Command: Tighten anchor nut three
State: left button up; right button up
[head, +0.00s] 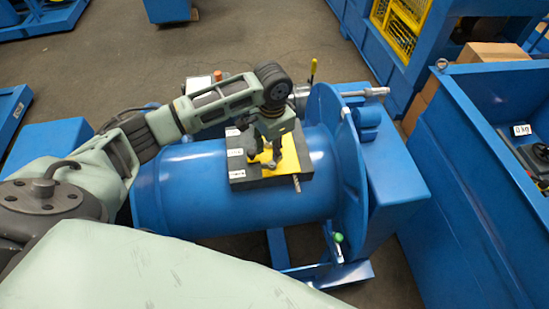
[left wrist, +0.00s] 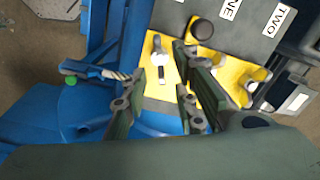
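A black block with a yellow top plate (head: 289,158) sits on a blue drum (head: 200,190). Small white labels run along its left edge. My left gripper (head: 264,157) is low over the plate, fingers pointing down. In the left wrist view my left gripper (left wrist: 162,80) has its fingers apart. A silver bolt or nut (left wrist: 157,60) on the yellow plate (left wrist: 168,45) shows between and beyond them, apparently ungripped. A dark round knob (left wrist: 202,28) is beside it. The labels "TWO" and a partly cut one are readable; I cannot make out number three. My right gripper is not seen.
A blue flange (head: 338,160) stands right of the block, with a green-tipped lever (head: 338,238) low on it. A yellow-tipped lever (head: 313,70) and a silver shaft (head: 365,92) are behind. A large blue bin (head: 465,150) stands on the right.

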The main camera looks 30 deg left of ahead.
aim_at(272, 163)
pick_arm(q)
jog(key=shift+a+f+p, duration=0.1)
jog(key=shift+f+p, duration=0.35)
jog(key=shift+f, duration=2.75)
jog(key=shift+c, duration=0.2)
jog(key=shift+r, duration=0.1)
grip_shut()
